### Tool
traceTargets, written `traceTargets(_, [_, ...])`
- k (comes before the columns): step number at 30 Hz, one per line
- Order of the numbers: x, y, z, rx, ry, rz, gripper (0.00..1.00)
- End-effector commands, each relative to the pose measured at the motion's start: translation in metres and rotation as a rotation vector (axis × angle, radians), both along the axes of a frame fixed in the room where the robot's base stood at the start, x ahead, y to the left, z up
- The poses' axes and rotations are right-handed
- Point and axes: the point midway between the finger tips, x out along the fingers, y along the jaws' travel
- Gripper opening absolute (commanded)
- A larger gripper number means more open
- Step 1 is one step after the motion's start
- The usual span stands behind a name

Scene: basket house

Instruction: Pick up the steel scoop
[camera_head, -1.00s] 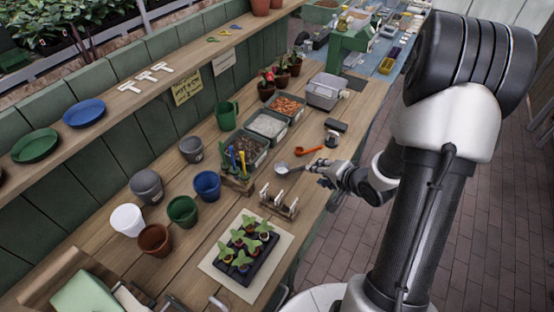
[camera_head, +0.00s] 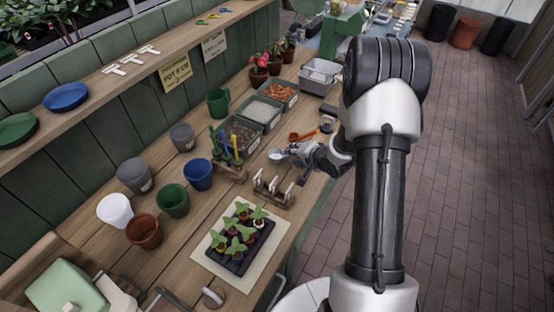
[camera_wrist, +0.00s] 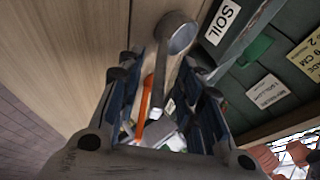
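The steel scoop (camera_head: 277,154) lies on the wooden bench in the head view, its round bowl showing just left of my gripper (camera_head: 297,150). My gripper hides most of its handle there. In the wrist view the scoop's bowl (camera_wrist: 181,33) lies beyond the fingertips. Its grey handle (camera_wrist: 160,78) runs back between the two fingers of my gripper (camera_wrist: 160,65). The fingers are apart, with a gap visible on each side of the handle.
An orange-handled tool (camera_head: 303,135) lies just behind my gripper. Bins of soil (camera_head: 236,136) and pale grit (camera_head: 262,112) stand behind the scoop. A wooden rack (camera_head: 272,188) stands in front, near a seedling tray (camera_head: 240,242). Several pots stand to the left.

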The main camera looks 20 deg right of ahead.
Motion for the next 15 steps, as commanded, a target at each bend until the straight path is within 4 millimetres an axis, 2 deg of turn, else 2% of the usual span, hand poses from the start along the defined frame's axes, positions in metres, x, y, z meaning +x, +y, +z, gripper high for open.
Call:
traceTargets(1, [0.006,0.002,-0.009,-0.001,0.000,0.002,0.33])
traceTargets(4, [0.015,0.002,-0.016,0.000,0.000,0.001,0.33])
traceTargets(13, [0.018,0.002,-0.017,0.000,0.000,0.000,0.33])
traceTargets(15, [0.018,0.002,-0.017,0.000,0.000,0.000,0.29])
